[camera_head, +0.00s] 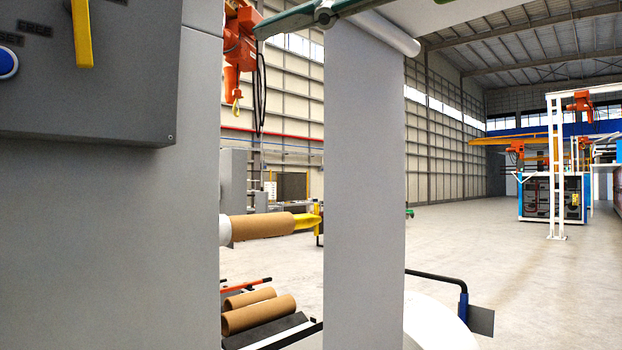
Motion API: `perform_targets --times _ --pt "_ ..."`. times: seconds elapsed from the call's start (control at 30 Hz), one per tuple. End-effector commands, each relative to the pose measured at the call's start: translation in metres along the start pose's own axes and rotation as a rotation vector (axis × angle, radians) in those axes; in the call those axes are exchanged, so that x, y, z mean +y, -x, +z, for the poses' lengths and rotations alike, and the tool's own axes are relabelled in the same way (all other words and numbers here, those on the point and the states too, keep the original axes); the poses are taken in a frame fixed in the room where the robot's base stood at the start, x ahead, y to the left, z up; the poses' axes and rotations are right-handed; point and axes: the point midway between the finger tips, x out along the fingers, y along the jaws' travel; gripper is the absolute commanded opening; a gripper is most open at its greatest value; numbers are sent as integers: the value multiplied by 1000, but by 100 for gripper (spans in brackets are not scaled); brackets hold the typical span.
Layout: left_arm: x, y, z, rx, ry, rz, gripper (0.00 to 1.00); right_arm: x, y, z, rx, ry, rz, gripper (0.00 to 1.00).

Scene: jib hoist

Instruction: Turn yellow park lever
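The yellow park lever (83,36) shows at the top left of the head view. It hangs upright on a dark grey control box (95,115), and its upper end is cut off by the frame's top edge. A blue round button (7,62) sits at the left edge below a label that reads in part like RESET. Neither of my grippers is in view.
A grey wall or panel (110,260) fills the left below the box, and a grey upright (364,190) stands mid-frame. Between them show a brown cardboard core (263,226) and an orange hoist (239,40). Open floor (470,235) lies to the right.

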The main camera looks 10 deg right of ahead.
Motion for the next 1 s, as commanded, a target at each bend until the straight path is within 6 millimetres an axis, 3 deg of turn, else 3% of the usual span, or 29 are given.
perform_targets --times 0.5,1.0 --pt "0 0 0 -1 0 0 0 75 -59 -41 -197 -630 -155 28" --pt "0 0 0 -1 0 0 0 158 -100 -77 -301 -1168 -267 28"
